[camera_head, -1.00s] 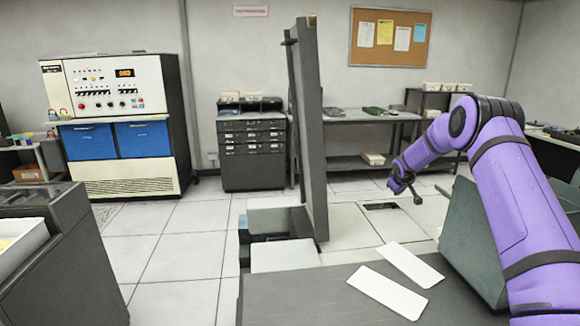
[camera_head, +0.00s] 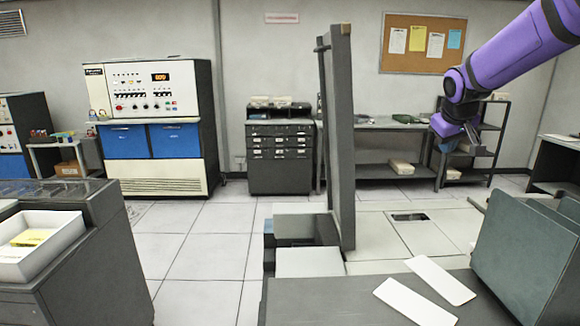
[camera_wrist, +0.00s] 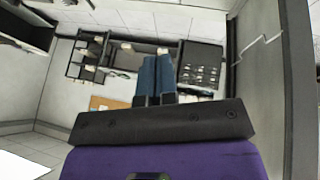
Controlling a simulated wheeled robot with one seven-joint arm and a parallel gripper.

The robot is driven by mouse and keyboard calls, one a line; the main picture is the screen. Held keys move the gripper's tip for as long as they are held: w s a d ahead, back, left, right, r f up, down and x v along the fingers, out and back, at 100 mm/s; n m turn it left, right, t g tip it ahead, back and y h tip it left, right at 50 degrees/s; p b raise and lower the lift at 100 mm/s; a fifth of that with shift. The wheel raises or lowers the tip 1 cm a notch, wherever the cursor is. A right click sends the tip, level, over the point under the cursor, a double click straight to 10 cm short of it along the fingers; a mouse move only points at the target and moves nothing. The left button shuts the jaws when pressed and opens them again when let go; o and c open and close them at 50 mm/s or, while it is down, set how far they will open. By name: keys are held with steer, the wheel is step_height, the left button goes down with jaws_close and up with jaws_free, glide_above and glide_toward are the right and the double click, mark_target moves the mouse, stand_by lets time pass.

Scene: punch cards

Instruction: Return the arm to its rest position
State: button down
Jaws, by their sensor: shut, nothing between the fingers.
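My purple arm reaches in from the upper right of the head view, with the forearm bent downward. My gripper (camera_head: 477,148) hangs in the air in front of the dark shelf at the back right, away from the table and the cards. In the wrist view my gripper (camera_wrist: 154,76) shows as two blue fingers side by side, shut with nothing between them. Two white cards lie on the dark tabletop, one further back (camera_head: 440,280) and one nearer (camera_head: 415,302). Nothing touches the gripper.
A grey-green angled box (camera_head: 530,260) stands at the right. A white tray (camera_head: 62,240) sits on the cabinet at left. Open floor (camera_head: 205,255) lies between.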

steer(key=s+a+r+m+y, duration=0.1)
steer(key=s+a+r, duration=0.15)
steer(key=s, duration=0.75)
steer(key=s+a+r, duration=0.2)
steer(key=s+a, duration=0.1)
steer(key=s, duration=0.7)
steer(key=s+a+f, duration=0.1)
steer(key=s+f, duration=0.1)
steer(key=s, duration=0.7)
steer(key=s+a+f+m+y, duration=0.1)
steer(key=s+a+f, duration=0.1)
steer(key=s, duration=0.6)
steer(key=shift+s+f+g, duration=0.4)
steer(key=shift+f, duration=0.05)
steer(key=shift+a, duration=0.1)
